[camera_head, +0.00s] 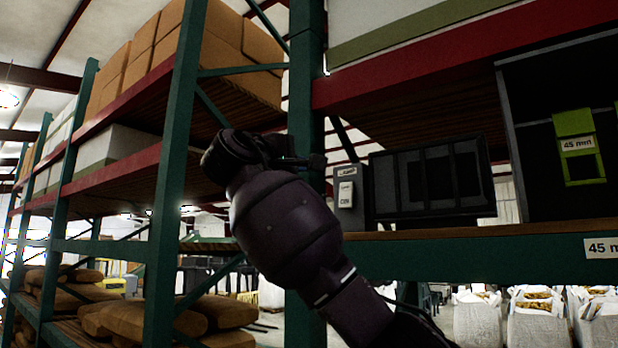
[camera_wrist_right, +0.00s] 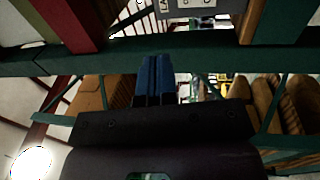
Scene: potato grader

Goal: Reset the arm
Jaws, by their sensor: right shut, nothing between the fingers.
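My right arm rises from the lower right of the head view, in front of the shelving. Its dark wrist is bent over at the top, and the right gripper (camera_head: 318,160) points right, small and dark there. In the right wrist view the right gripper (camera_wrist_right: 157,62) has its blue fingers together, with nothing between them. The fingers show against a green shelf beam (camera_wrist_right: 200,60), and I cannot tell the gap to it. My left gripper is not in view.
A grey lamp switch box (camera_head: 349,205) and a dark barred panel (camera_head: 430,180) stand on the shelf right of the gripper. A green 45 mm piece (camera_head: 580,172) hangs farther right. A green upright (camera_head: 306,90) stands close behind the arm. Sacks (camera_head: 140,318) lie lower left.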

